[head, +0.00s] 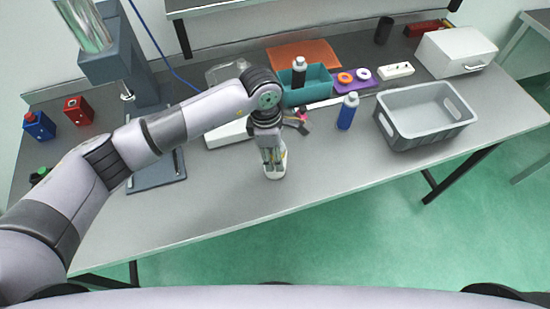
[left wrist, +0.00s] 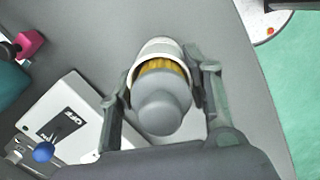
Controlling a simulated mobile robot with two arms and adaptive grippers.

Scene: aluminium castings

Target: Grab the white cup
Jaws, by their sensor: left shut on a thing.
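The white cup (head: 276,174) stands near the front edge of the grey table, in the middle of the head view. In the left wrist view its white rim (left wrist: 158,46) shows with a yellow ribbed part inside and a grey rounded piece over it. My left gripper (head: 272,158) comes down from above, its fingers on either side of the cup, shut on it. In the left wrist view the gripper (left wrist: 163,95) flanks the cup left and right. Much of the cup is hidden by the fingers. My right gripper is not in view.
A white switch box with a blue-tipped lever (left wrist: 66,118) lies close left of the cup. A blue bottle (head: 348,111) and a grey crate (head: 424,137) stand to the right. A teal bin (head: 319,84) is behind. The table front beside the cup is clear.

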